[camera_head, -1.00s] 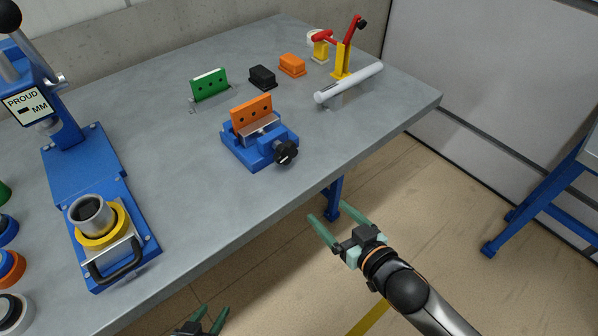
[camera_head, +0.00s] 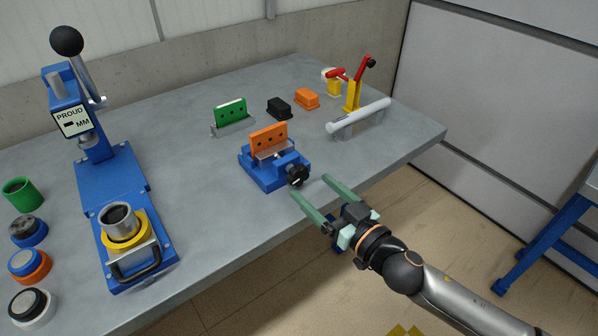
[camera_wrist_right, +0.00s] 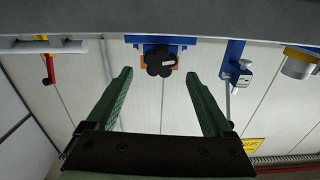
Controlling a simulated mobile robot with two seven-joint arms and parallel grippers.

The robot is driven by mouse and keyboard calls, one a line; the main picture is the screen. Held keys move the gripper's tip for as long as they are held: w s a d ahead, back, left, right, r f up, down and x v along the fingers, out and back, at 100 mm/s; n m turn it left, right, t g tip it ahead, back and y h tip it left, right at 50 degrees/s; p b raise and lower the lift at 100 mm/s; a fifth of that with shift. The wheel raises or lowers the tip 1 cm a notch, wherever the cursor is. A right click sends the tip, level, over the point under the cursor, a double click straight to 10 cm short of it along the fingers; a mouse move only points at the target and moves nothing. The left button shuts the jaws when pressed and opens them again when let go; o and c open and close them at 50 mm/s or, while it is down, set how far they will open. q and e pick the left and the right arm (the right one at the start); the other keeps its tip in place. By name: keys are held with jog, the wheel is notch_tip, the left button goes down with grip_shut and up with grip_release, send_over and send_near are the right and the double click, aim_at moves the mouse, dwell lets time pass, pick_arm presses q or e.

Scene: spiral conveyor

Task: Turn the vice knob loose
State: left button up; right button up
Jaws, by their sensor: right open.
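The blue vice (camera_head: 268,172) stands on the grey table near its front edge, with an orange block (camera_head: 268,139) upright in its jaws. Its black lobed knob (camera_head: 297,175) faces the front right. My right gripper (camera_head: 318,195) is open and empty, its green fingers pointing at the knob from the front edge of the table. In the right wrist view the knob (camera_wrist_right: 160,61) shows between and beyond the two spread fingertips (camera_wrist_right: 160,78), apart from both. My left gripper does not show in the head view now.
A blue press (camera_head: 110,185) with a cup stands at left, beside several coloured round parts. A green block (camera_head: 231,115), black block (camera_head: 279,107), orange block (camera_head: 307,98) and red-yellow clamp with a white tube (camera_head: 358,118) lie behind the vice.

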aim_at(301, 177)
jog(key=x, duration=0.6)
grip_shut()
dwell(0.7)
